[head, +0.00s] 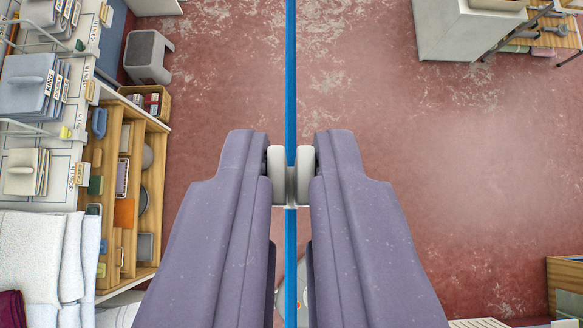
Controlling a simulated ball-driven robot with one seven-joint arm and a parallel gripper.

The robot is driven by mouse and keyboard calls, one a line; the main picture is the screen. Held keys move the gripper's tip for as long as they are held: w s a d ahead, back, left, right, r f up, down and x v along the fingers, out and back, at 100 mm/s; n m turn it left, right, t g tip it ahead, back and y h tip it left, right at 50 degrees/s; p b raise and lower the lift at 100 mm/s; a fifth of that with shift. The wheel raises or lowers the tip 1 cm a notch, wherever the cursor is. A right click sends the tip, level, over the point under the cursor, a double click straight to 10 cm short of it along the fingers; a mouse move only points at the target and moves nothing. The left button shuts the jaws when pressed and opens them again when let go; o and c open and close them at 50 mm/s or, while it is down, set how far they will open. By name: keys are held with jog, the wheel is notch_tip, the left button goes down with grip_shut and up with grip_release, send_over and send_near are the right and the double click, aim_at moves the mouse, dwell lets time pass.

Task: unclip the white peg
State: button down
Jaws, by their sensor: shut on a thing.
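The white peg (277,172) is between the tips of my gripper (291,165). Its two pale rounded sides show left and right of a blue line (290,70), with a greyish middle part bridging them. The two purple fingers press on these sides from left and right, so the gripper is shut on the peg. The blue line runs straight from top to bottom of the view and passes at the peg's middle. I cannot tell from here whether the peg's mouth still grips the line.
At left are a white counter with grey stacked boards (30,85), folded white towels (35,260) and a wooden shelf unit (160,180). A grey stool (148,57) stands at upper left, a pale cabinet (450,30) at upper right.

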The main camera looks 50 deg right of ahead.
jog(key=r+p, duration=0.2)
jog(key=r, duration=0.1)
jog(key=r+p, duration=0.1)
jog(key=shift+s+d+r+p, duration=0.3)
jog(key=shift+s+r+p, duration=0.05)
jog(key=shift+r+p, duration=0.05)
